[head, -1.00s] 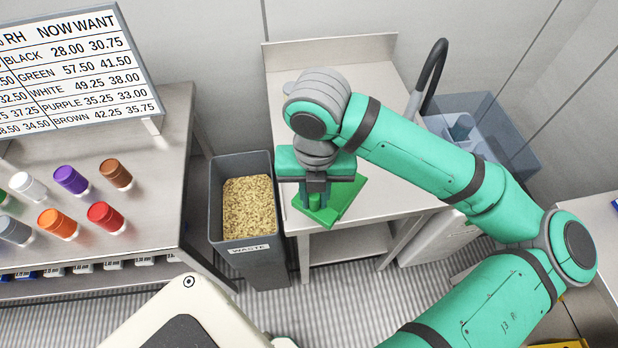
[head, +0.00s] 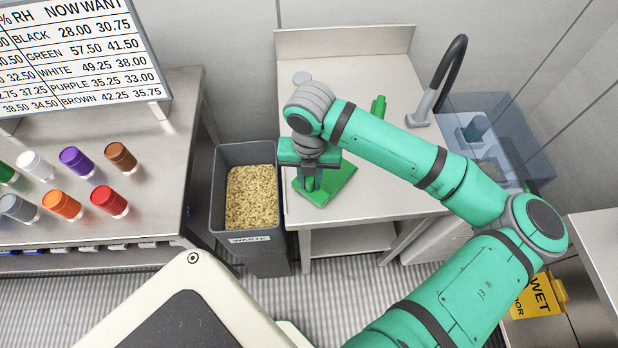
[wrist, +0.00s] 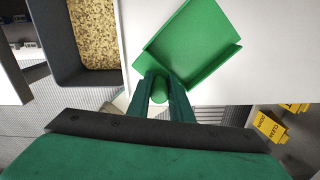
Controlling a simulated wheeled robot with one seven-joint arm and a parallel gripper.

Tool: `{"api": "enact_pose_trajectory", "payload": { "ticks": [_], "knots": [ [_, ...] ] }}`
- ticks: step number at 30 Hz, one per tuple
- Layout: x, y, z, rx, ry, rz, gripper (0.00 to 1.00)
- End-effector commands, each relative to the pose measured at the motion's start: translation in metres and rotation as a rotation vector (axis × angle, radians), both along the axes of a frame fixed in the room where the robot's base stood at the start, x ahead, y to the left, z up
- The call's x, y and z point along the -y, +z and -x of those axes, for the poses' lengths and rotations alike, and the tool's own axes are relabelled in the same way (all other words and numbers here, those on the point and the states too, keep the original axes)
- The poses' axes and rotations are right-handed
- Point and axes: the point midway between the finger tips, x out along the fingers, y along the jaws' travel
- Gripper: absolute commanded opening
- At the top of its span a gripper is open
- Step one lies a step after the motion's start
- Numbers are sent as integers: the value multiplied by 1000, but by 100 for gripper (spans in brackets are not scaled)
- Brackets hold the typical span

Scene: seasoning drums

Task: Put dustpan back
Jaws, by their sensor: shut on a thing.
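The green dustpan (head: 335,186) is at the front left part of the steel table, its flat pan over the tabletop. I cannot tell whether it touches the top. My gripper (head: 309,186) points down at the pan's left side, shut on the dustpan's handle. In the wrist view, the dustpan (wrist: 192,45) extends away from my gripper (wrist: 160,88), with the handle's round end between the fingers. The fingers hide most of the handle.
The grey waste bin (head: 218,195), filled with pale grains, stands just left of the steel table (head: 395,165). A green upright object (head: 378,107) and a black hose (head: 452,70) are farther back. A clear blue tub (head: 530,150) is at right.

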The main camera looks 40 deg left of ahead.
Motion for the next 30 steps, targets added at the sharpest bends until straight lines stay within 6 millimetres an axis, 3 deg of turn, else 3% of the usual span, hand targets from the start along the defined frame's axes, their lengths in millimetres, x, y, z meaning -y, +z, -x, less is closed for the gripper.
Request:
{"api": "enact_pose_trajectory", "payload": {
  "ticks": [12,13,15,25,30],
  "knots": [
    [0,-6,0,-1,-2,-1,0],
    [0,-6,0,0,-2,-1,24],
    [0,-6,0,0,-1,-1,38],
    [0,-4,0,0,0,-1,38],
    [0,13,0,2,1,-1,38]
  ]
}}
